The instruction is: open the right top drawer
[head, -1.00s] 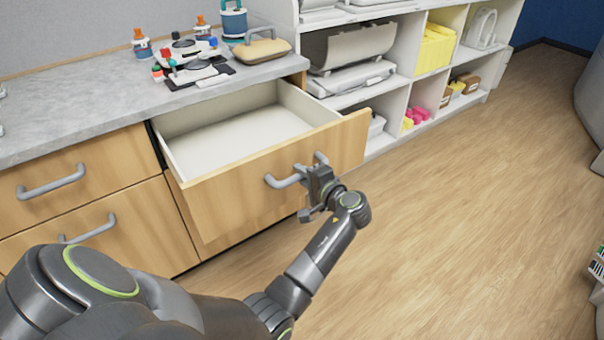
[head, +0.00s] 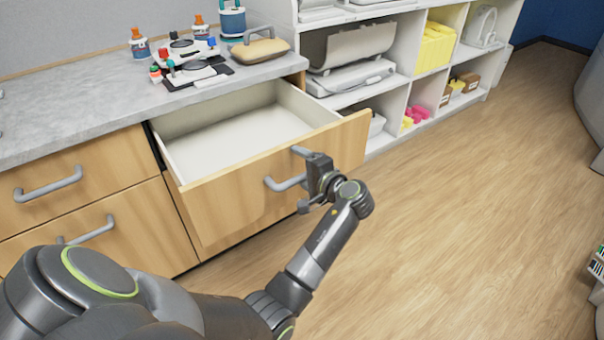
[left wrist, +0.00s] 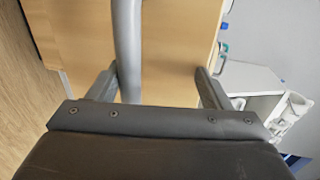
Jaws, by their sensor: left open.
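The right top drawer (head: 235,195) has a light wood front and is pulled well out from under the grey counter. Its pale inside looks empty. Its grey bar handle (head: 285,184) is on the front, partly hidden by my left gripper (head: 308,180). The left gripper is open at the right part of the handle. In the left wrist view, the handle bar (left wrist: 128,45) runs between the two spread fingers (left wrist: 158,88), closer to the left finger. I cannot tell whether it touches that finger. My right gripper is not in view.
Closed wood drawers (head: 70,192) are to the left. The counter (head: 70,105) carries bottles, a tan case (head: 260,50) and small instruments. A white shelf unit (head: 400,85) stands behind the drawer. The wood floor (head: 460,200) on the right is clear.

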